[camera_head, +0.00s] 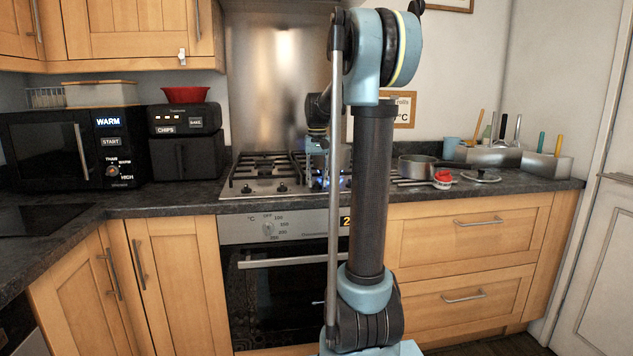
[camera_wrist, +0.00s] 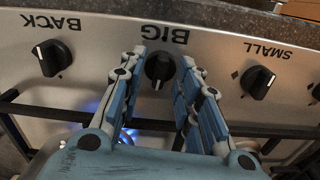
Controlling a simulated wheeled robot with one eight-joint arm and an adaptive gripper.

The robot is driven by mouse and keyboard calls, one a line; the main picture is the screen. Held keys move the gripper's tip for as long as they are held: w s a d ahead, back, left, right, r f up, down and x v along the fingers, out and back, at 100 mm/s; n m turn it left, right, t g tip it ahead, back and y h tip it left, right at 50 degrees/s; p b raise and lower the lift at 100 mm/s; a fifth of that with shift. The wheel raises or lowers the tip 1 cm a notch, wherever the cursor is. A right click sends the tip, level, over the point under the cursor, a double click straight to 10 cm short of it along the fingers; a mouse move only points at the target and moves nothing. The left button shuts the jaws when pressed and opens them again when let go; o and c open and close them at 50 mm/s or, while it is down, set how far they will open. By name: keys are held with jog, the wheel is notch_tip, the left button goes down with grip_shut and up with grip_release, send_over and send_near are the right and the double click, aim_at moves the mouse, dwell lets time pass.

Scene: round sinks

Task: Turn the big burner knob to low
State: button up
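The big burner knob (camera_wrist: 159,69) is black and round with a pale pointer line. It sits on the steel hob panel under the upside-down word BIG in the wrist view. The pointer lies roughly along the picture's vertical. My gripper (camera_wrist: 163,60) is open, with one blue-grey finger on each side of the knob. Whether either finger touches it I cannot tell. A blue flame (camera_wrist: 125,137) shows below the left finger. In the head view my arm hides the big knob, and the gas hob (camera_head: 243,186) shows beside it.
The BACK knob (camera_wrist: 50,58) is left of my gripper and the SMALL knob (camera_wrist: 257,82) is right of it. A saucepan (camera_head: 416,168) stands right of my arm on the hob side. Black pan-support bars lie beneath my fingers.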

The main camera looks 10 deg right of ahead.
jog(key=shift+f, duration=0.1)
grip_shut()
jog(key=shift+m, duration=0.4)
grip_release()
dwell(0.4)
notch_tip(320, 180, up, 12)
dwell(0.5)
jog(key=shift+w, duration=0.1)
